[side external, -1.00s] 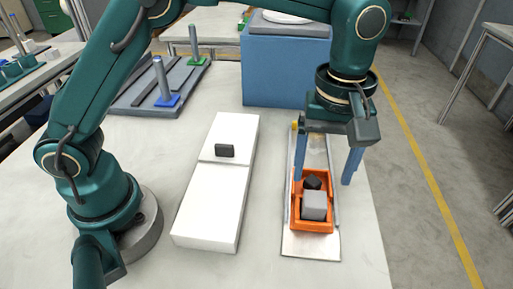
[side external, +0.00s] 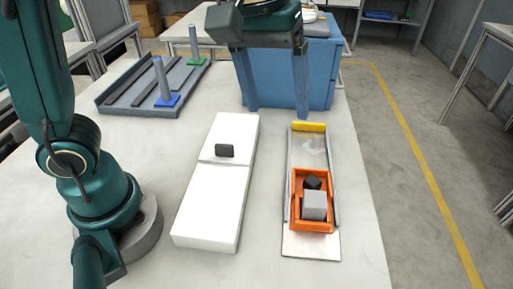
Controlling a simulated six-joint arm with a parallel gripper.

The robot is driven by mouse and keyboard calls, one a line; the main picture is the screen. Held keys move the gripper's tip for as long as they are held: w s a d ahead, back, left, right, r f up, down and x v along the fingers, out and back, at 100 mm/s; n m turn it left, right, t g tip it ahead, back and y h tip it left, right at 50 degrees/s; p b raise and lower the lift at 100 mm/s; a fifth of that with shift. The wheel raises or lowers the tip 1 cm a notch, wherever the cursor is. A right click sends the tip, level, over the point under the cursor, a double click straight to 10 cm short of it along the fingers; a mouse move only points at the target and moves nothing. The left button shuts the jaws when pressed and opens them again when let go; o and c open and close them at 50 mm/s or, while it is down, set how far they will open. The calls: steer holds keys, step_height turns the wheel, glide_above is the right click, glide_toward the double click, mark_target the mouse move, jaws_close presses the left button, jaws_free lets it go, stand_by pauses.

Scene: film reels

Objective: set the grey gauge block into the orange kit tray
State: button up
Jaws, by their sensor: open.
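The orange kit tray (side external: 326,227) sits on a metal slide plate (side external: 306,248) at the right of the table. The grey gauge block (side external: 314,206) is in the front part of the tray. A dark, nearly black piece (side external: 312,182) lies behind it in the same tray. My gripper (side external: 276,110) is raised well behind the tray, in front of the blue bin.
A long white box (side external: 210,210) with a small dark block (side external: 225,150) on top stands left of the tray. A blue bin (side external: 318,85) is at the back. A grey rack with posts (side external: 125,97) is at the back left. The right table strip is clear.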

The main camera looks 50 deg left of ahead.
steer(key=s+a+f+m+t, duration=0.3)
steer(key=s+a+f+m, duration=0.2)
steer(key=s+a, duration=0.2)
steer(key=s, duration=0.2)
steer(key=shift+s+a+y, duration=0.15)
steer(key=shift+s+y, duration=0.15)
